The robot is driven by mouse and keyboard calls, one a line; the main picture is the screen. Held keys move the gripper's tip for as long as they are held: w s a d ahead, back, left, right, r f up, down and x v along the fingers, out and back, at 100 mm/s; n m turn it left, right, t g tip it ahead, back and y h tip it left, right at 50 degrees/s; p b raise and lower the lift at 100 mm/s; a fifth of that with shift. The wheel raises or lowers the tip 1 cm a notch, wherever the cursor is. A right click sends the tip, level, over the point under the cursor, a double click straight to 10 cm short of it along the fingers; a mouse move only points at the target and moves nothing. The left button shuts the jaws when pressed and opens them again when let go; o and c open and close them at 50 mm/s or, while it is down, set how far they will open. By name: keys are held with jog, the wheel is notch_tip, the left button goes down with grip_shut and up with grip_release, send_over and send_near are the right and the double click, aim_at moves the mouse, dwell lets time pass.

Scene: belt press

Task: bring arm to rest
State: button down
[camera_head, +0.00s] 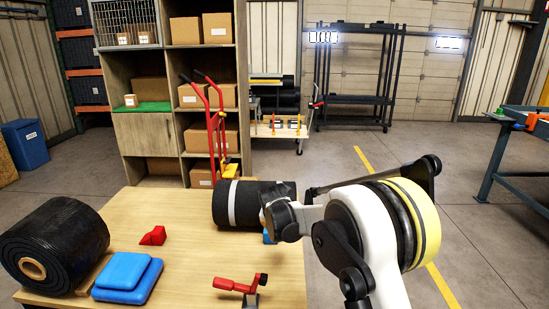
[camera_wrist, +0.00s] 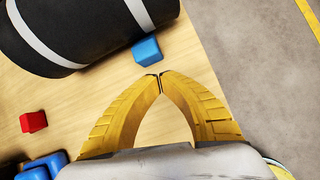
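My gripper (camera_wrist: 160,82) shows in the wrist view with its two yellow fingers curved in and their tips meeting. Nothing is between the tips, and the gap behind them shows only bare table. The gripper is above the wooden table (camera_wrist: 75,100), near its right edge. In the head view my arm reaches in from the lower right over that table (camera_head: 190,265), and the fingers are hidden there. A small blue block (camera_wrist: 147,51) lies just beyond the fingertips, apart from them, beside a black roll with white bands (camera_wrist: 90,38).
The banded roll also shows in the head view (camera_head: 232,203). A larger black roll (camera_head: 60,240), a red block (camera_head: 153,236), blue pads (camera_head: 127,277) and a red-handled crank (camera_head: 235,286) share the table. Shelving (camera_head: 150,132) stands behind. Open floor (camera_head: 480,240) lies right.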

jog(key=s+d+r+m, duration=0.7)
jog(key=s+r+m, duration=0.1)
jog(key=s+r, duration=0.15)
jog(key=s+d+r+m, duration=0.6)
jog(key=s+r+m, duration=0.2)
jog(key=s, duration=0.3)
jog(key=s+d+f+m, duration=0.1)
jog(key=s+d+m, duration=0.2)
jog(key=s+m, duration=0.5)
jog(key=s+d+f+m, duration=0.2)
jog(key=s+m, duration=0.6)
jog(key=s, duration=0.7)
jog(key=shift+d+m, duration=0.4)
jog(key=shift+d, duration=0.15)
jog(key=shift+f+t, duration=0.1)
jog(key=shift+t, duration=0.2)
